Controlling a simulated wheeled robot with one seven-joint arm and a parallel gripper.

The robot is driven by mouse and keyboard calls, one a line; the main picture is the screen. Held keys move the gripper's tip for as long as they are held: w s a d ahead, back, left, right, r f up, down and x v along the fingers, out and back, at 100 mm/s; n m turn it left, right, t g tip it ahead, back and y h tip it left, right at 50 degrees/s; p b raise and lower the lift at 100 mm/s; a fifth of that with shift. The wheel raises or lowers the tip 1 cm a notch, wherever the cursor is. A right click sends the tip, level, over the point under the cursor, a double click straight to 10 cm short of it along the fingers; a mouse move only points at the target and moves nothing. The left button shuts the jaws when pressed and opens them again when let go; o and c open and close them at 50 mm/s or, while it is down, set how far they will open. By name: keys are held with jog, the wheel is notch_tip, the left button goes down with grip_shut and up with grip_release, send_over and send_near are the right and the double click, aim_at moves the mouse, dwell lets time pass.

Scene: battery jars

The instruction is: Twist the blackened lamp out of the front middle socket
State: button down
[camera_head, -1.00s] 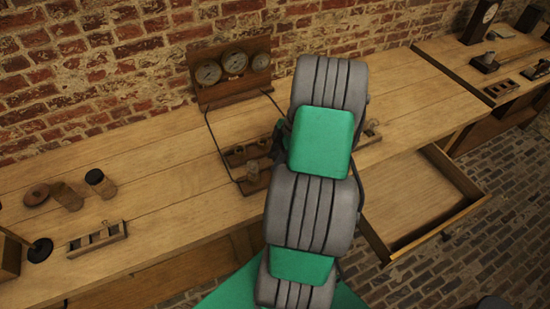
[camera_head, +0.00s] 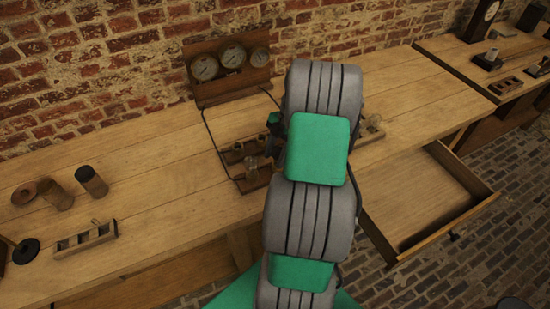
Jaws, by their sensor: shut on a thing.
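The wooden socket board (camera_head: 243,187) lies on the bench, left of my arm, with its right part hidden behind the arm. A pale, glassy lamp-like piece (camera_head: 252,167) stands at its front edge, and darker small fittings (camera_head: 238,148) show behind it. My gripper (camera_head: 271,150) shows only in part, dark and small, beside my arm and over the board. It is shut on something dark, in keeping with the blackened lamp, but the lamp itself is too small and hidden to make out. I cannot tell whether it sits in the front middle socket.
A gauge panel (camera_head: 203,90) stands behind the board, with a black cable beside it. Jars (camera_head: 92,181) and a slotted wooden rack (camera_head: 87,239) are at the left. Small parts (camera_head: 372,127) lie right of my arm. An open drawer (camera_head: 405,230) juts out at the right front.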

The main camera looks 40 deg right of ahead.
jog(key=shift+f+n+b, duration=0.15)
jog(key=shift+n+b, duration=0.25)
jog(key=shift+s, duration=0.1)
jog(key=shift+n+g+b, duration=0.3)
jog(key=shift+n+b, duration=0.3)
jog(key=shift+b, duration=0.15)
jog(key=n+g+b, duration=0.1)
jog(key=n+b, duration=0.1)
jog(key=b, duration=0.1)
jog(key=n+b, duration=0.2)
jog(key=shift+s+n+g+h+b, duration=0.2)
jog(key=shift+n+g+h+b, duration=0.1)
jog(key=shift+g+b, duration=0.1)
jog(key=shift+d+n+b, duration=0.1)
jog(key=shift+n+b, duration=0.2)
jog(key=shift+n, duration=0.2)
